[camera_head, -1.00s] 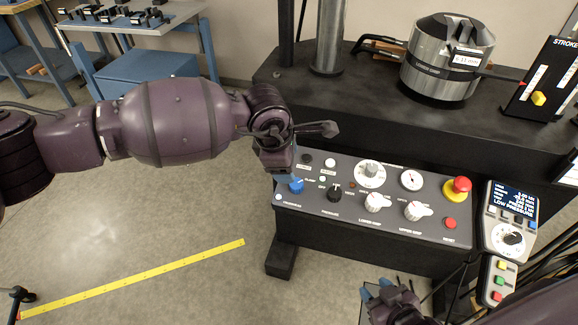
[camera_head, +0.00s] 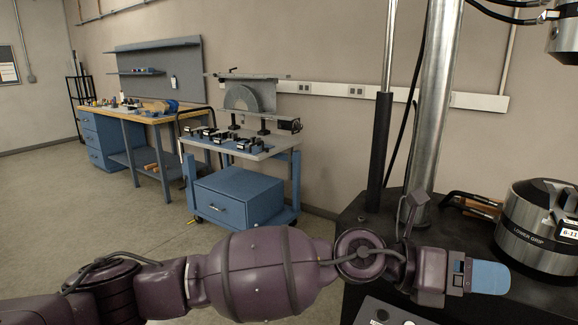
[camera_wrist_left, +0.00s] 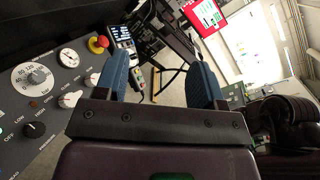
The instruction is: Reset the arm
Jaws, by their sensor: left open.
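My left arm comes in from the left along the bottom of the head view. My left gripper (camera_head: 490,277) points right, over the dark machine base, with its blue fingertip pad showing. In the left wrist view, my left gripper (camera_wrist_left: 160,85) has two blue fingers spread wide apart with nothing between them. The grey control panel (camera_wrist_left: 55,105) lies to the left of the fingers in that view, with its gauge, knobs and red-yellow stop button. My right gripper is outside the head view; a dark arm part shows at the right of the left wrist view.
The cylindrical lower grip (camera_head: 535,235) stands right of my left gripper. A steel column (camera_head: 432,120) rises behind it. A wheeled cart (camera_head: 240,150) with a blue drawer and a workbench (camera_head: 130,115) stand at the back left. The floor at left is clear.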

